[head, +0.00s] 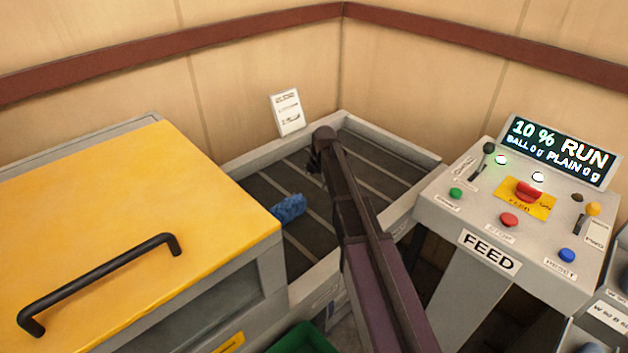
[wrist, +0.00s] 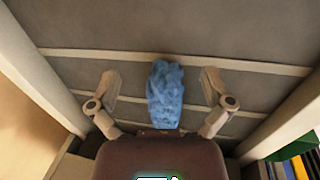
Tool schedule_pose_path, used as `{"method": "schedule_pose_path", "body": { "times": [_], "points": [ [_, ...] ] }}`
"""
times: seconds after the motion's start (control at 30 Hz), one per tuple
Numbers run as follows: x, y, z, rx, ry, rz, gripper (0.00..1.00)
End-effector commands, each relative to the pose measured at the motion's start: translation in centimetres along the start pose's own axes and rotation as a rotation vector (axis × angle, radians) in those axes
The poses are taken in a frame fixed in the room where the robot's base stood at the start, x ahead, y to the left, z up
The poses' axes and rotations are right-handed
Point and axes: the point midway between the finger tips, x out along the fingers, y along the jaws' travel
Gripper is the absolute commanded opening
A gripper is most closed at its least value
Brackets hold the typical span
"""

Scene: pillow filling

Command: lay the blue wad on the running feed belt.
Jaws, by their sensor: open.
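The blue wad (head: 289,208) lies on the dark slatted feed belt (head: 268,192), close to the edge of the yellow lid. In the wrist view the wad (wrist: 165,97) rests on the grey belt (wrist: 230,80) between two pale slats' span. My gripper (wrist: 160,84) is open, its two fingers spread to either side of the wad without touching it. In the head view my gripper (head: 319,166) is over the belt, up and right of the wad, its fingers mostly hidden by my arm.
A yellow-lidded machine (head: 130,215) with a black handle borders the belt on the left. The FEED panel (head: 510,215) stands at right, its display reading 10 % RUN. Pale side walls (head: 400,147) edge the belt. A green bin (head: 303,340) shows below.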

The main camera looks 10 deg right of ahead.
Motion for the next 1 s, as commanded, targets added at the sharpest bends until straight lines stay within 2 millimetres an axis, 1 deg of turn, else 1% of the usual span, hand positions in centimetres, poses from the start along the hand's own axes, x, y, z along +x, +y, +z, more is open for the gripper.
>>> {"method": "schedule_pose_path", "body": {
  "times": [0.03, 0.6, 0.8, 1.0],
  "points": [
    [-0.9, 0.1, 0.0, 0.000, 0.000, 0.000, 1.00],
    [-5.6, 0.1, -0.1, -0.001, 0.000, 0.000, 1.00],
    [-6.9, 0.1, -0.1, -0.001, 0.000, 0.000, 1.00],
    [-7.6, 0.0, -0.1, -0.001, 0.000, 0.000, 1.00]
  ]
}}
